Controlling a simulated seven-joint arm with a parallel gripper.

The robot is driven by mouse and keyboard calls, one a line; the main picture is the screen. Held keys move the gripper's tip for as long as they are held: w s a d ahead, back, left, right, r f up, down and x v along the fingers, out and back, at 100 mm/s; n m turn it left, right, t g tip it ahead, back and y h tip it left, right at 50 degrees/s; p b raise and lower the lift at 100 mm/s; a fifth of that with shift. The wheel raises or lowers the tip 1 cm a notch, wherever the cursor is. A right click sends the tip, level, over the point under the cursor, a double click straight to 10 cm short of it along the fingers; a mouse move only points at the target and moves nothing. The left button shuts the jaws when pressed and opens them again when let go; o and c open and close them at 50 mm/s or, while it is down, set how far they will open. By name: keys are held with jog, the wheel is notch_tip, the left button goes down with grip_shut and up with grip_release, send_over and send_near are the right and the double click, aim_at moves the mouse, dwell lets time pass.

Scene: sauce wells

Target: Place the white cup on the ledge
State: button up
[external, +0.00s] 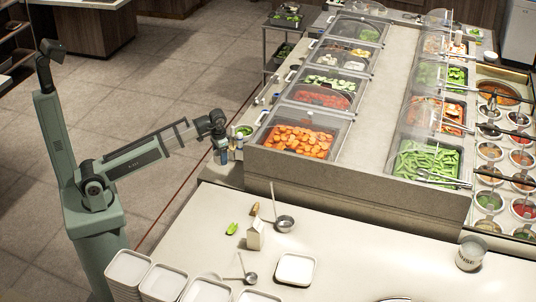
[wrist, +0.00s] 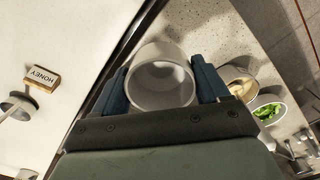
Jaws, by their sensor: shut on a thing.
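In the wrist view my gripper (wrist: 161,82) has its two blue fingers on either side of the white cup (wrist: 158,55). It is shut on the cup, and the open mouth of the cup faces the camera. A pale speckled ledge (wrist: 200,20) shows behind the cup. In the external view my gripper (external: 230,155) is low at the left end of the food counter, by the ledge (external: 228,177). The cup is too small and covered to make out there. I cannot tell whether its base touches the ledge.
Beside the cup are a cream-filled bowl (wrist: 239,84) and a bowl of greens (wrist: 268,112). The counter wall (external: 340,185) rises beside the table.

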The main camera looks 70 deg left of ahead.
jog(key=w+a+n, duration=0.2)
jog(key=w+a, duration=0.1)
jog(key=a, duration=0.7)
jog(key=w+a+n, duration=0.1)
jog(key=w+a, duration=0.1)
jog(key=a, duration=0.8)
jog(key=w+a+m, duration=0.3)
jog(key=w+a, duration=0.6)
jog(key=w, duration=0.5)
jog(key=w+a+m, duration=0.3)
jog(key=w+a, duration=0.5)
jog(key=w, duration=0.5)
jog(key=f, duration=1)
jog(key=shift+w+a+f, duration=0.1)
jog(key=shift+a+f, duration=0.1)
jog(key=shift+f, duration=0.1)
jog(key=shift+f, duration=0.15)
jog(key=o, duration=1.1)
notch_tip(320, 180, up, 12)
jog(key=shift+r, duration=0.2)
